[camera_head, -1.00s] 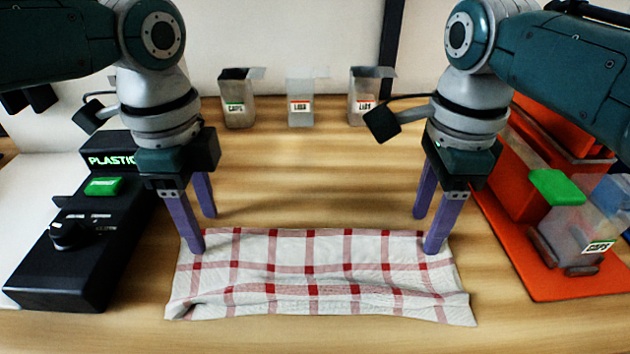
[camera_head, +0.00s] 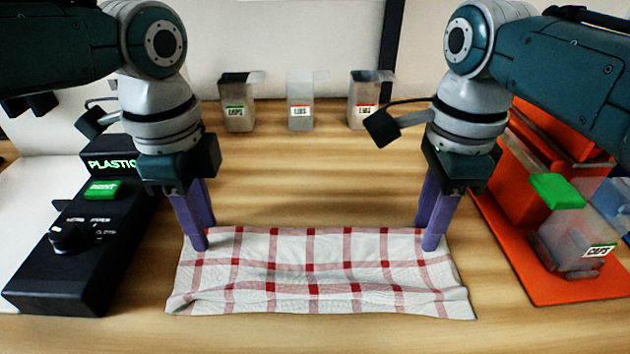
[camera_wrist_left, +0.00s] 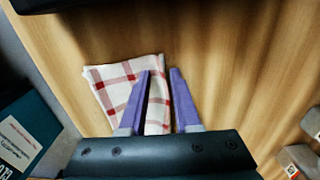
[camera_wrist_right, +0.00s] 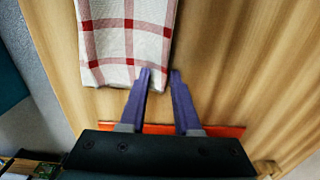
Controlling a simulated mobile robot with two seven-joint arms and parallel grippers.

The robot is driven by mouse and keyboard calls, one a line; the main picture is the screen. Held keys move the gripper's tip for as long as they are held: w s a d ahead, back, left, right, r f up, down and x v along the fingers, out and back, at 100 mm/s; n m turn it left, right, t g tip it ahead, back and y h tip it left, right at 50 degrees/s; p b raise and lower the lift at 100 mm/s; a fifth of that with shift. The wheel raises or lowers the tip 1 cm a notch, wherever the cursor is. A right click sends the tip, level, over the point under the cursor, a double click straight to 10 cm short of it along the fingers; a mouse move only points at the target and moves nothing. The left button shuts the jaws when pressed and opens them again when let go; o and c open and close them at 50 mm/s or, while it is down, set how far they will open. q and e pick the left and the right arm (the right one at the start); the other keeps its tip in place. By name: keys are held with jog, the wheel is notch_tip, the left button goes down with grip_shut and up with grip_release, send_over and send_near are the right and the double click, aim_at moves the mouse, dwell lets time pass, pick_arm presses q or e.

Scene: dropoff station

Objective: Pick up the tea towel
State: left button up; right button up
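The tea towel (camera_head: 310,275), white with red checks, lies spread on the wooden table at the front middle, slightly rumpled along its front edge. My left gripper (camera_head: 204,238) points down at its far left corner. In the left wrist view (camera_wrist_left: 160,74) one finger is over the towel (camera_wrist_left: 110,88) and the other is by its edge, with a gap between. My right gripper (camera_head: 426,238) points down at the far right corner. In the right wrist view (camera_wrist_right: 160,72) one finger overlaps the towel's corner and the other is over bare wood. Both grippers are partly open.
A black control box (camera_head: 75,255) with a green button stands at the left. Several red and clear containers, one clear bin (camera_head: 575,240) with a green lid, stand on an orange-red mat (camera_head: 530,275) at the right. Small labelled bins line the back (camera_head: 300,103).

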pick_arm(q)
jog(key=c, duration=0.4)
pick_arm(e)
jog(key=c, duration=0.4)
pick_arm(q)
grip_shut()
pick_arm(e)
grip_shut()
